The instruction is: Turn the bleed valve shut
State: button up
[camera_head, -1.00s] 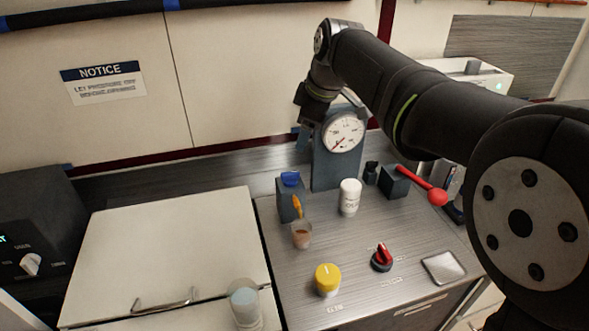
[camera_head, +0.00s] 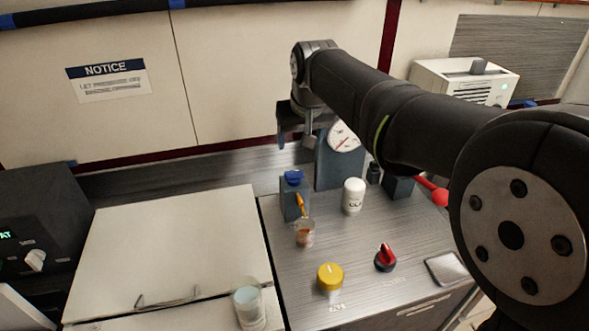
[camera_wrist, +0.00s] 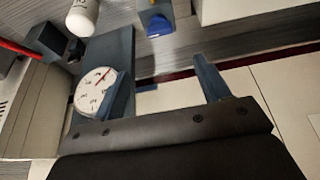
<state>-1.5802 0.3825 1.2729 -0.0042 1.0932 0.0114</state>
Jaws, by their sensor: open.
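A dark block (camera_head: 289,205) with a blue knob (camera_head: 293,177) on top and an orange spout (camera_head: 300,203) stands on the metal counter; I take it for the bleed valve, though no label is readable. A clear cup (camera_head: 304,236) with brownish liquid is below the spout. My gripper (camera_head: 297,138) is open and empty, above and behind the blue knob, not touching it. In the wrist view the blue knob (camera_wrist: 159,27) is beyond the open fingers (camera_wrist: 162,88). The knob's exact turn cannot be told.
A round gauge (camera_head: 344,136) on a dark panel stands right of the block. A cup (camera_head: 248,303) stands at the front.

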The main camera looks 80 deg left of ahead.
aim_at(294, 171)
jog(key=x, duration=1.4)
jog(key=shift+f, duration=0.25)
jog(key=c, duration=1)
